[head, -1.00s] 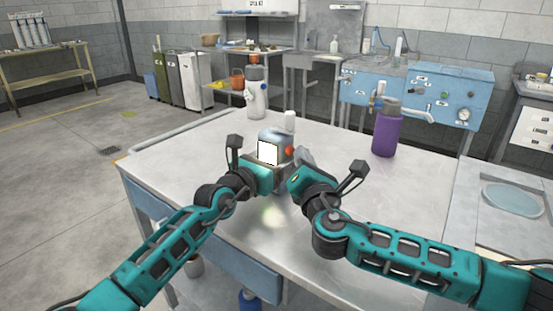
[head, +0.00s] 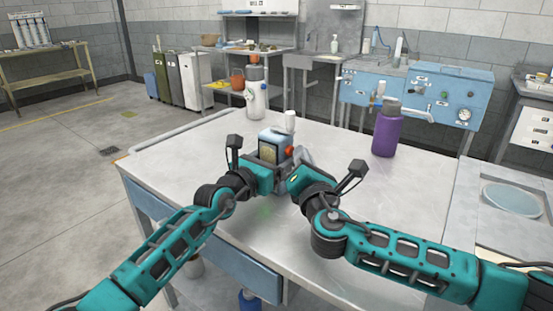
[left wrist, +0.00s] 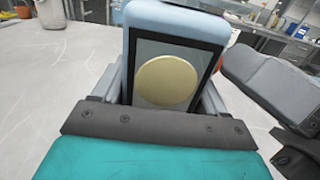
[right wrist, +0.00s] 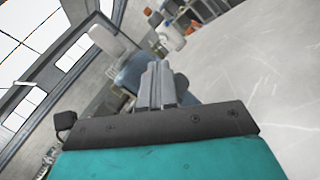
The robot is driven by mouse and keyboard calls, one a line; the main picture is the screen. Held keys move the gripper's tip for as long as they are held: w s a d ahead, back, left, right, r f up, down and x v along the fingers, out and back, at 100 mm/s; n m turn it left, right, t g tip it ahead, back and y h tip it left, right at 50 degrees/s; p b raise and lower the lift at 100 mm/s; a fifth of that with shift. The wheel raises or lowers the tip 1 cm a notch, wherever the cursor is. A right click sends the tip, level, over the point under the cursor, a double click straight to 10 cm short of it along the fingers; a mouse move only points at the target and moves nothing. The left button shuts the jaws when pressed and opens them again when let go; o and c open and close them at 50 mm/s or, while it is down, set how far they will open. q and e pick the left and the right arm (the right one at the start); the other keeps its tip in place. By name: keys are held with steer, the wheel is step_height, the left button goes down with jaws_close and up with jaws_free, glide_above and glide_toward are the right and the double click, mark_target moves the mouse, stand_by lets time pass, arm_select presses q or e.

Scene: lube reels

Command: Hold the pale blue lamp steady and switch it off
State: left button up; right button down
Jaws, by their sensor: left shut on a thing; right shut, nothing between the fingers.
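The pale blue lamp (head: 275,135) stands on the metal table, its front panel dark around a dull yellow disc. The disc shows large in the left wrist view (left wrist: 167,80). A red knob (head: 289,152) is on the lamp's right side. My left gripper (head: 268,167) is shut on the lamp, with one finger on each side of its body. My right gripper (head: 302,158) is shut and empty just right of the lamp. In the right wrist view its closed fingers (right wrist: 160,85) overlap the blue body; I cannot tell whether they touch it. They hide the knob there.
A white bottle (head: 257,103) stands behind the lamp at the table's far edge. A purple bottle (head: 386,136) stands at the right. A white piece (head: 290,121) rises at the lamp's top right. The tabletop (head: 210,150) is otherwise mostly clear.

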steer(key=shift+s+d, duration=0.3)
steer(key=shift+d, duration=0.05)
steer(key=shift+d, duration=0.1)
steer(key=s+d, duration=0.2)
steer(key=d, duration=0.1)
steer(key=s+d, duration=0.1)
steer(key=shift+s+d, duration=0.25)
steer(key=shift+d, duration=0.1)
stand_by(0.3)
arm_select(q)
steer(key=o, duration=1.4)
